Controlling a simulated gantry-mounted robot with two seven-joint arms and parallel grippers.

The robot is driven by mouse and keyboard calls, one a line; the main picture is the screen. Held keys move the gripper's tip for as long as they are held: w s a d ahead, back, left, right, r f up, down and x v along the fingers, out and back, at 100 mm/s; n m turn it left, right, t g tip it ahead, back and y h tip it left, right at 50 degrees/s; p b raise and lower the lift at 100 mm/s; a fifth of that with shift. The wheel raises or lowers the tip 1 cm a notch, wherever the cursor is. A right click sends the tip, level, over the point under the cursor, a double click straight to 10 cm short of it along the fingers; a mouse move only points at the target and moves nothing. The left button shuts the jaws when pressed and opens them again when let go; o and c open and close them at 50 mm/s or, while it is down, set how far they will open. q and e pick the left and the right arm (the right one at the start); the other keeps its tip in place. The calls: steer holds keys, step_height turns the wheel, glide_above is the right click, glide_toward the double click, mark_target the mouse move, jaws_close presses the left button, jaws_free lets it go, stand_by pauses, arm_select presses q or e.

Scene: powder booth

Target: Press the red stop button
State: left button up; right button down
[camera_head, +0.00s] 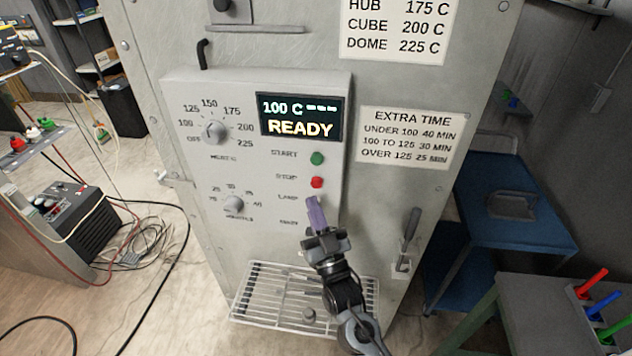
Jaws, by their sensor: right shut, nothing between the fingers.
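The red stop button (317,182) is on the control panel (260,250) of a grey oven, beside the label STOP. A green start button (317,158) sits just above it. The panel's display (300,116) reads 100 C and READY. My right gripper (314,203) is shut and empty, its purple fingertips pointing up just below the red button. The fingers cover the part of the panel right of the LAMP label. I cannot tell whether the tips touch the panel. My left gripper is not in view.
Two dials, the upper one (216,131) and the lower one (233,204), sit left of the buttons. A lever handle (409,238) is right of my arm. A wire rack (262,300) juts out below. A blue table (515,205) stands at the right; cables lie on the left floor.

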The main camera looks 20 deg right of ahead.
steer(key=shift+s+a+p, duration=0.35)
steer(key=shift+s+a, duration=0.25)
steer(key=shift+s, duration=0.35)
steer(key=s+d+f+n+g+y, duration=0.1)
steer(key=s+d+f+n+g, duration=0.15)
steer(key=s+f+g, duration=1)
steer(key=s+d+f+g, duration=0.1)
steer(key=s+f+g, duration=0.45)
steer(key=s, duration=0.45)
steer(key=s+d+f+g, duration=0.1)
steer(key=s+f+g, duration=0.4)
steer(key=s, duration=0.4)
step_height(320, 180, up, 19)
steer(key=t+p, duration=0.1)
steer(key=p, duration=1.8)
steer(key=shift+h+p, duration=0.4)
